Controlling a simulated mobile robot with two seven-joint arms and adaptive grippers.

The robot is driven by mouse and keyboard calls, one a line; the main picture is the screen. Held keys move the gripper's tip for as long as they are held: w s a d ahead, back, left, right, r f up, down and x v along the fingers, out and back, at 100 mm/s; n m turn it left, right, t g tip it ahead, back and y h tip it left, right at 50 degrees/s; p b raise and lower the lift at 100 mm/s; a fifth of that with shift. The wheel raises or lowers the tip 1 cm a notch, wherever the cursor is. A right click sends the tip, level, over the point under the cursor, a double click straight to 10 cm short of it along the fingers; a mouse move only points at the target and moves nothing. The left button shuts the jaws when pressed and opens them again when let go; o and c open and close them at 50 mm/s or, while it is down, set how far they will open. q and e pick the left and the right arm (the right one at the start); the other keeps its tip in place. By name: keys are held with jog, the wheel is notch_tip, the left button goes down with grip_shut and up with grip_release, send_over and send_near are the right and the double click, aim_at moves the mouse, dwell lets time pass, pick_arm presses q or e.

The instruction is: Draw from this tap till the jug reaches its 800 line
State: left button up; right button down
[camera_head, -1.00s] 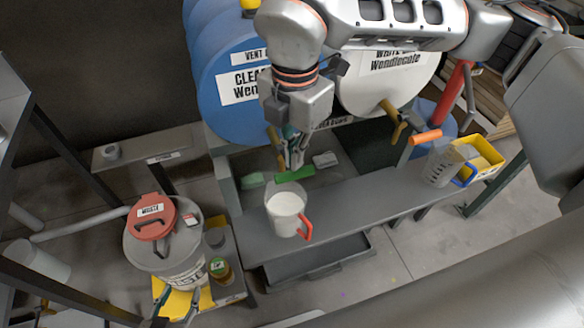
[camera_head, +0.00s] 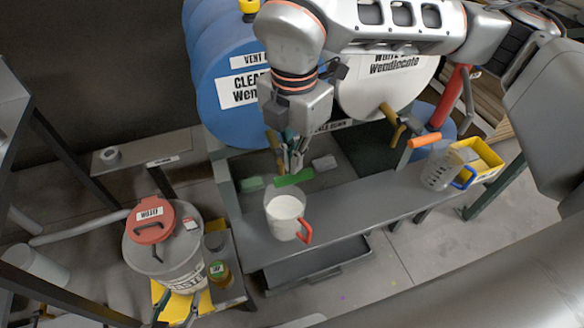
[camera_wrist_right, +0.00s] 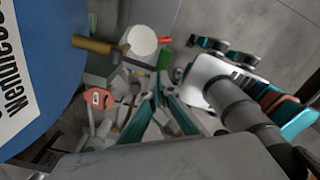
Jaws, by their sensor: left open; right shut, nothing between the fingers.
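A white jug (camera_head: 284,222) with a red handle stands upright on the grey bench, below the brass tap (camera_head: 274,144) of the blue drum (camera_head: 225,110). The tap's green lever (camera_head: 294,178) lies just behind the jug's rim. The jug also shows in the right wrist view (camera_wrist_right: 141,40), beside the green lever (camera_wrist_right: 164,58). Its inside looks white; I cannot read its level or any 800 line. My right gripper (camera_head: 294,162) is shut and empty, close to the green lever; contact is unclear. My left gripper (camera_head: 176,314) is open, low at the left near the waste bucket.
A clear jug (camera_head: 440,172) with a blue handle stands at the bench's right end, near a second tap with an orange lever (camera_head: 424,140). A yellow bin (camera_head: 484,158) is beyond it. A waste bucket (camera_head: 165,258) with a red lid stands left. A black tray (camera_head: 318,268) lies below the bench.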

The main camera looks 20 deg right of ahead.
jog(key=shift+f+b, duration=0.65)
jog(key=shift+f, duration=0.4)
jog(key=shift+f+b, duration=0.35)
jog(key=shift+f, duration=0.25)
jog(key=shift+r, duration=0.1)
jog(key=shift+r+p, duration=0.9)
jog(key=shift+r, duration=0.85)
jog(key=shift+f, duration=0.1)
